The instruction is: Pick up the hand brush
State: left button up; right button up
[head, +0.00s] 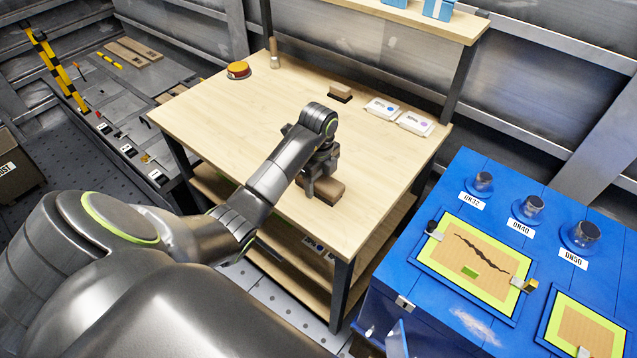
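A brown wooden block-shaped thing (328,192), which looks like the hand brush, lies on the light wooden table (230,125) near its front edge. My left gripper (322,176) points down at it, with its fingers apart at the brown body. The gripper hides part of the thing, and I cannot tell whether the fingers press on it. A smaller brown block with a dark underside (340,91) lies farther back on the table. My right gripper is not in view.
An orange-topped round button (238,70) and a small upright wooden-handled tool (273,52) stand at the back left. Two white packs (398,116) lie at the back right. A blue cabinet (475,240) with fittings stands right of the table. The table's left part is clear.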

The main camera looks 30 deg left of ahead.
pick_arm(q)
jog(key=c, duration=0.7)
jog(key=shift+r, duration=0.35)
notch_tip(320, 180, up, 3)
jog(key=shift+r+p, duration=0.15)
jog(key=shift+p, duration=0.2)
notch_tip(320, 180, up, 5)
jog(key=p, duration=0.4)
jog(key=shift+f, duration=0.2)
jog(key=shift+r+p, duration=0.7)
jog(key=shift+p, duration=0.1)
